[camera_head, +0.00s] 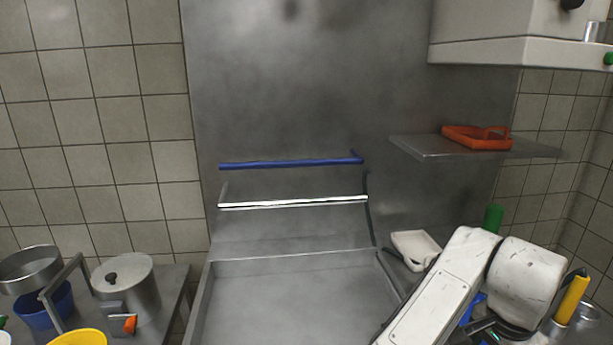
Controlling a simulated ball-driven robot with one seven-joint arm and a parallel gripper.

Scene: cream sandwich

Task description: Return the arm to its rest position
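My white, scuffed arm (440,290) rises from the bottom edge at the lower right and bends over at a rounded joint, with a thick white link (525,283) pointing down on its right side. My gripper cannot be made out; the end of the arm is hidden behind the links or below the picture edge. Nothing held can be seen.
A steel basin (290,265) fills the lower middle, with a blue rail (290,164) and a white rail (290,203) above. A lidded pot (125,285) stands left. A wall shelf (430,148) carries an orange tray (478,143). A yellow-handled item (573,297) is right of the arm.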

